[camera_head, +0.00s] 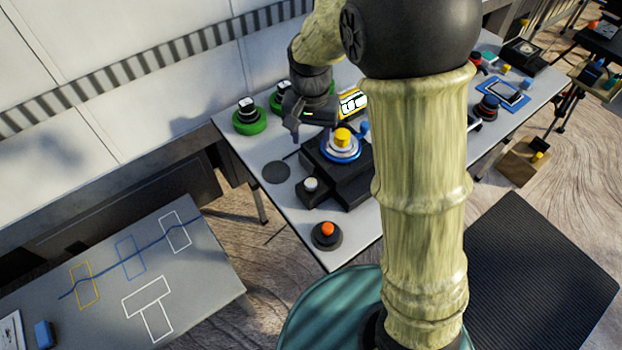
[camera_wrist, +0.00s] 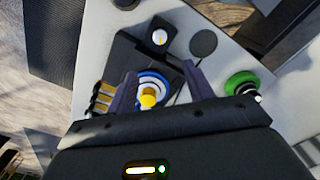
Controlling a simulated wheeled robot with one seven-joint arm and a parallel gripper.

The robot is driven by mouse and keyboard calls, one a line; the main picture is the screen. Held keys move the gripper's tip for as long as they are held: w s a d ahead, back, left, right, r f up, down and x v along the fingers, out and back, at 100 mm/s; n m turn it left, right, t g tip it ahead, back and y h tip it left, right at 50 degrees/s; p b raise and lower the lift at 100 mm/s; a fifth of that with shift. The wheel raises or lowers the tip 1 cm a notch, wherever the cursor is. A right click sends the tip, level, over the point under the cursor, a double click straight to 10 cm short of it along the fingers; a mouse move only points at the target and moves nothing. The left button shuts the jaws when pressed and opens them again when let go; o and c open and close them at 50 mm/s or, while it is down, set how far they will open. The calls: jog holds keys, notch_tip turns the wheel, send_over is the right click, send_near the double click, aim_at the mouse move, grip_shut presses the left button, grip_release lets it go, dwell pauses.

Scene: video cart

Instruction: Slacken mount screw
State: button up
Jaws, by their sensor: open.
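A yellow knob (camera_head: 342,137) stands upright on a blue and white ring (camera_head: 341,151) on a black device (camera_head: 352,178) on the table. A white-topped knob (camera_head: 311,184) sits on the device's near corner block. An orange-topped knob on a black round base (camera_head: 327,234) stands at the table's near corner. I cannot tell which knob is the mount screw. My gripper (camera_head: 308,128) is just behind and left of the yellow knob. In the wrist view its open fingers (camera_wrist: 160,82) lie on either side of the yellow knob (camera_wrist: 148,98), with nothing clamped; contact cannot be judged.
A green ringed base (camera_head: 250,122) stands on the table's left side, beside a dark flat disc (camera_head: 276,172). A yellow display block (camera_head: 353,103) is behind the device. My arm hides the table's middle. A grey table (camera_head: 205,285) with drawn outlines is at lower left.

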aim_at(311, 182)
jog(key=shift+f, duration=0.1)
notch_tip(311, 182, down, 17)
jog(key=shift+f+p, duration=0.15)
jog(key=shift+p, duration=0.5)
jog(key=c, duration=1)
